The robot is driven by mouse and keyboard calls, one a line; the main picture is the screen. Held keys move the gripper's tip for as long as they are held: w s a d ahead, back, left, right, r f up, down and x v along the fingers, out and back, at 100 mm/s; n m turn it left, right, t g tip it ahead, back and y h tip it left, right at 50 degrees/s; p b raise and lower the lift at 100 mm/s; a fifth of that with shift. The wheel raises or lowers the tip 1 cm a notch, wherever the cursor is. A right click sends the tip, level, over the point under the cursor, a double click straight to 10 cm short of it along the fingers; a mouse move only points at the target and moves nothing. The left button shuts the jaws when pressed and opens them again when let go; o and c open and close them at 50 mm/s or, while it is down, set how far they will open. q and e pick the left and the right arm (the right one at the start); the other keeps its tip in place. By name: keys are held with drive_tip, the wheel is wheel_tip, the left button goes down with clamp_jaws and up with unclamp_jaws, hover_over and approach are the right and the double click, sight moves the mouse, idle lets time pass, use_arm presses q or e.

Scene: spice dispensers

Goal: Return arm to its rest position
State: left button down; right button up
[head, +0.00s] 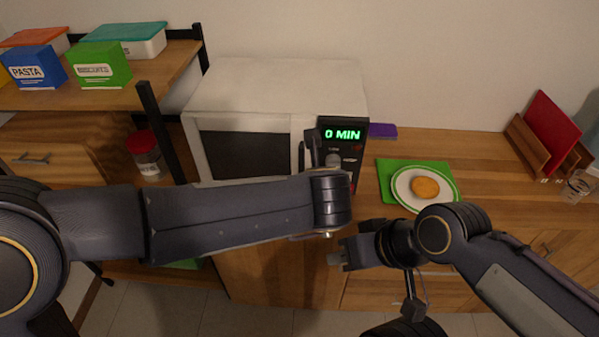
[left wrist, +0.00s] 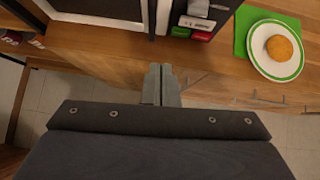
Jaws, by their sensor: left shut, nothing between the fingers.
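My left arm reaches in from the left of the head view, in front of the microwave, and its gripper is mostly hidden behind its wrist. In the left wrist view my left gripper (left wrist: 161,84) is shut and empty, with its fingers together over the counter's front edge, apart from the microwave (left wrist: 98,15). My right gripper (head: 337,256) is low in front of the counter, pointing left. The head view does not show clearly whether its fingers are open or shut.
The microwave (head: 276,85) reads 0 MIN. To its right, a plate (head: 453,190) with a round bun (head: 425,187) lies on a green mat (head: 386,166). A wooden rack (head: 527,143) holds a red board (head: 551,120). A shelf (head: 160,75) with boxes stands left.

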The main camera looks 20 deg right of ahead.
use_arm(q)
drive_tip(key=shift+s+r, duration=0.15)
drive_tip(key=w+a+r+m+t+h, duration=0.3)
drive_tip(key=w+a+r+m, duration=0.4)
drive_tip(key=r, duration=0.3)
drive_tip(key=a+r+m+h, duration=0.3)
drive_tip(key=a+r+m, duration=0.25)
drive_tip(key=a, duration=0.45)
drive_tip(key=s+a+f+m+g+y, duration=0.2)
drive_tip(key=s+a+f+m+g, duration=0.1)
drive_tip(key=s+a+f+m, duration=0.5)
drive_tip(key=s+a+f+m+g+y, duration=0.2)
drive_tip(key=s+a+f+m+y, duration=0.1)
drive_tip(key=s+a+f+m, duration=0.6)
drive_tip(key=s+a, duration=0.4)
drive_tip(key=a, duration=0.3)
drive_tip(key=shift+s+a+f+g+y, duration=0.25)
drive_tip(key=shift+a+g+y, duration=0.05)
drive_tip(key=shift+a+g, duration=0.1)
